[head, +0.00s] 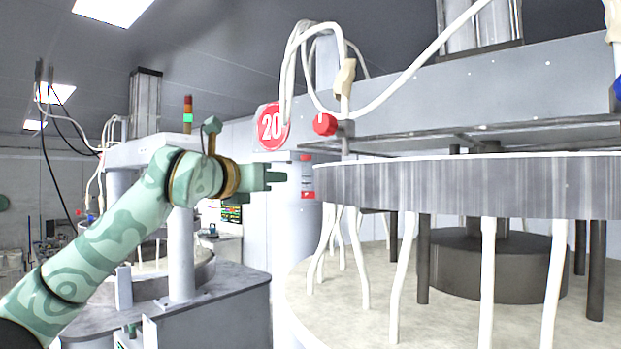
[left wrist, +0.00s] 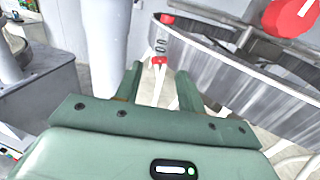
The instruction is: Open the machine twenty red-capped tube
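The machine marked by a round red 20 sign (head: 271,127) has a red round cap (head: 325,124) at its upper left edge. It also shows large at the top right of the left wrist view (left wrist: 290,15). A slim pale tube with red ends (head: 307,178) is at the left edge of the big grey platen. In the left wrist view its lower red part (left wrist: 160,60) is just beyond my fingertips. My left gripper (head: 282,178) points right at this tube. Its fingers (left wrist: 158,80) are apart, with nothing held between them. My right gripper is not in view.
The big grey platen (head: 450,185) fills the right, with white hoses (head: 400,265) hanging below it over a pale lower disc (head: 350,310). A second machine with a grey table (head: 215,290) stands at left. White cables loop above the red cap.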

